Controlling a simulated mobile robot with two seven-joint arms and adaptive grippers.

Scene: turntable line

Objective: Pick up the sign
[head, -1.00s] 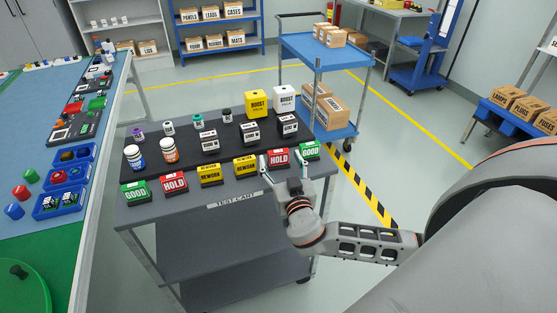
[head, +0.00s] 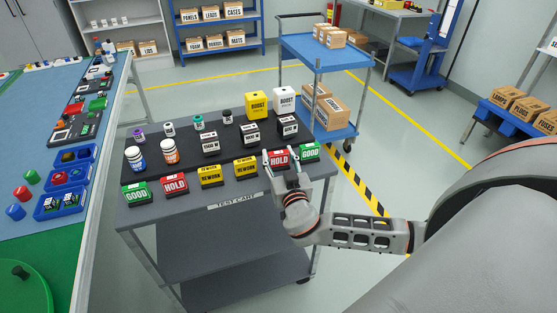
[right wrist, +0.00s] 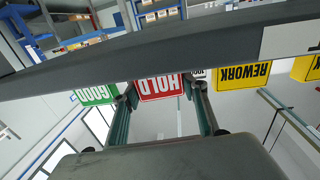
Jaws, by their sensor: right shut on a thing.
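A red HOLD sign (head: 280,160) stands near the right end of the front row on the grey test cart (head: 232,204). My right gripper (head: 282,156) is shut on it, with one finger at each side. In the right wrist view the HOLD sign (right wrist: 160,87) appears upside down between the two fingers (right wrist: 160,93). A second red HOLD sign (head: 174,185) stands further left in the row. Whether the gripped sign is clear of the cart top cannot be told. My left gripper is out of view.
A green GOOD sign (head: 310,151) stands close to the right of the gripped sign, and a yellow REWORK sign (head: 246,168) to its left. Dark boxes such as one (head: 288,126) stand behind. A blue cart (head: 312,52) is beyond. Floor is free at right.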

